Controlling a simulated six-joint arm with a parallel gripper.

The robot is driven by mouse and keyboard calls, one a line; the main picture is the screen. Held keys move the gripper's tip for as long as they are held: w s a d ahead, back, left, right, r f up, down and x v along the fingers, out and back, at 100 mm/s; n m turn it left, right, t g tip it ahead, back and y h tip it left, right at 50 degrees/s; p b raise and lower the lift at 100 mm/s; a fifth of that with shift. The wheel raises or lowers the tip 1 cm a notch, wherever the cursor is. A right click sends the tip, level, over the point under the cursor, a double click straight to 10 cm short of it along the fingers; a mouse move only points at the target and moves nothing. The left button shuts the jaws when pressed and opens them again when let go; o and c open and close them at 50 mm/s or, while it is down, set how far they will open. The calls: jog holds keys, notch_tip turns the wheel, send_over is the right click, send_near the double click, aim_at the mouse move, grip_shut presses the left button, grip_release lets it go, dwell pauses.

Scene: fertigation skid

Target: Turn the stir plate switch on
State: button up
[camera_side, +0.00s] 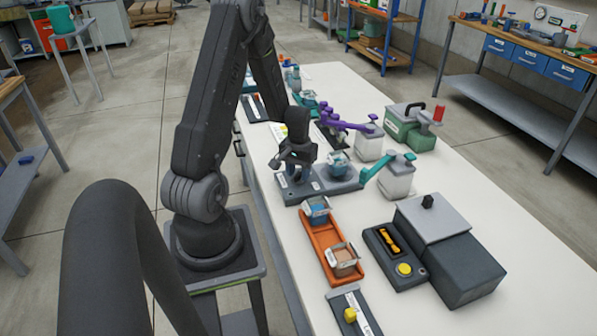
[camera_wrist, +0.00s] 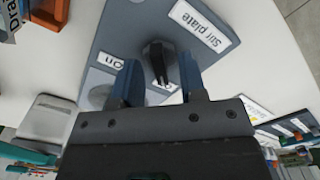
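The stir plate (camera_side: 345,183) is a grey, flat unit on the white bench in the side view, with a blue-teal vessel (camera_side: 338,163) on its round top. My gripper (camera_side: 296,168) is low over the left end of the unit and hides the switch there. In the wrist view, the grey panel carries a "Stir plate" label and a partly covered "on" label (camera_wrist: 110,60). A black switch knob (camera_wrist: 156,52) shows between the two fingers of my gripper (camera_wrist: 160,78). The fingers are apart, with gaps beside the knob. Whether they touch it cannot be told.
An orange tray (camera_side: 325,245) with small boxes lies in front of the stir plate. A white container with a teal handle (camera_side: 396,178) stands close on the right, and a purple-handled one (camera_side: 370,142) behind. A dark box with a grey lid (camera_side: 450,250) stands front right.

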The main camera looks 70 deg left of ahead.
jog(key=shift+f, duration=0.15)
jog(key=shift+c, duration=0.3)
grip_shut()
jog(key=shift+m, duration=0.3)
jog(key=m, duration=0.3)
jog(key=shift+m, duration=0.3)
jog(key=m, duration=0.4)
jog(key=shift+m, duration=0.3)
jog(key=m, duration=0.4)
jog(key=shift+m, duration=2.5)
